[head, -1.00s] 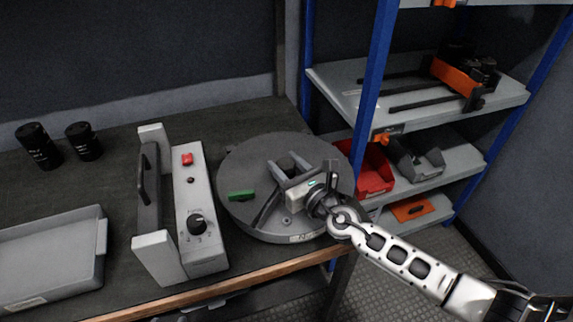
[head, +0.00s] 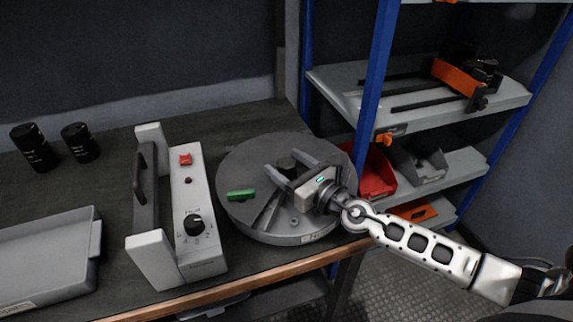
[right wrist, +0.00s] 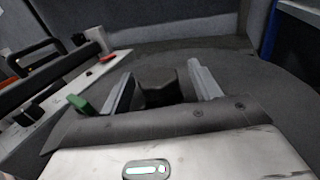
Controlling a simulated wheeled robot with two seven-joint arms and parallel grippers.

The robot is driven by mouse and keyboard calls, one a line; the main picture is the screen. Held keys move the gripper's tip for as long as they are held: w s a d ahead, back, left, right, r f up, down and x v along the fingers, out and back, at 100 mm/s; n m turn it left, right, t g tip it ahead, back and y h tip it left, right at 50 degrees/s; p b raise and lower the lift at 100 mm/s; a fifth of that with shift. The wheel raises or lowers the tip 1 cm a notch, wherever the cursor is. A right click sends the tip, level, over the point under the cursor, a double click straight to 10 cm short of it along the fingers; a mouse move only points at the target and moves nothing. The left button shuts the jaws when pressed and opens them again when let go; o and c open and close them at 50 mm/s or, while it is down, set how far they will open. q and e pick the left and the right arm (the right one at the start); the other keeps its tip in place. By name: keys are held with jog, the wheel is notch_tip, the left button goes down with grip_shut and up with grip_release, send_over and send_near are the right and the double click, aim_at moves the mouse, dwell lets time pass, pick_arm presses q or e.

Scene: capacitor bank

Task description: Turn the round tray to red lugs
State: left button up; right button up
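The round grey tray (head: 240,165) lies on the bench near its right end. A dark post (head: 287,163) stands up near its middle, and a green lug (head: 241,195) sits on its left part. No red lug shows on the tray. My right gripper (head: 288,164) is over the tray with its fingers apart, one on each side of the post. In the right wrist view the post (right wrist: 160,86) stands between the two fingers, with gaps visible beside it. The gripper hides part of the tray's right side. My left gripper is not in view.
A grey control box (head: 197,215) with a red button and black knob stands close left of the tray. A grey bin (head: 45,260) and two black cylinders (head: 35,148) are further left. A blue-post shelf (head: 376,80) with a red bin (head: 377,175) stands right.

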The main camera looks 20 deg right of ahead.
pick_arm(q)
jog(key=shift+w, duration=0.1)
pick_arm(e)
jog(key=shift+s, duration=0.1)
jog(key=shift+s+d, duration=0.1)
jog(key=shift+s, duration=0.25)
jog(key=b+v, duration=0.3)
jog(key=v, duration=1)
jog(key=shift+s+b, duration=0.25)
jog(key=shift+b, duration=0.15)
jog(key=shift+s+d, duration=0.25)
jog(key=shift+s, duration=0.45)
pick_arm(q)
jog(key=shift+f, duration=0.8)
